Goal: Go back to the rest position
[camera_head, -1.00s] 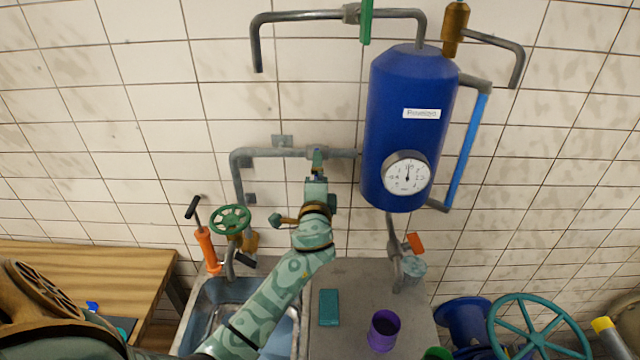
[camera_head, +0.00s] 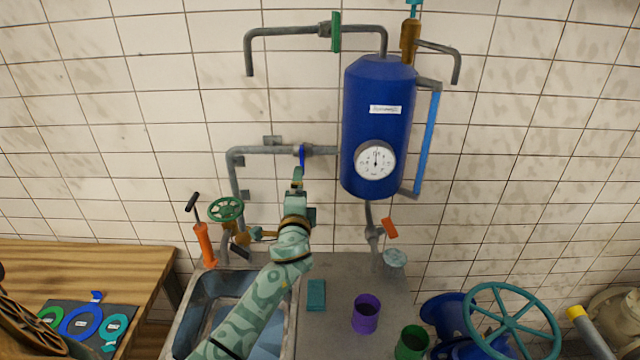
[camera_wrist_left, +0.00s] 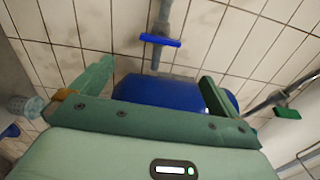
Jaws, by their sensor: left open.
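My left gripper (camera_head: 297,180) is in the middle of the head view, just below the blue valve handle (camera_head: 302,156) on the grey wall pipe. In the left wrist view my left gripper (camera_wrist_left: 158,72) is open, its two green fingers wide apart with nothing held between them. The blue handle (camera_wrist_left: 160,40) shows beyond the fingertips there, apart from them. The blue tank (camera_wrist_left: 165,92) lies behind the gap. My right gripper is in neither view.
The blue tank (camera_head: 378,125) with its gauge hangs right of my gripper. Below are the sink (camera_head: 205,300), a teal block (camera_head: 316,295), a purple cup (camera_head: 366,313) and a green cup (camera_head: 411,342). A teal handwheel (camera_head: 512,322) stands at lower right.

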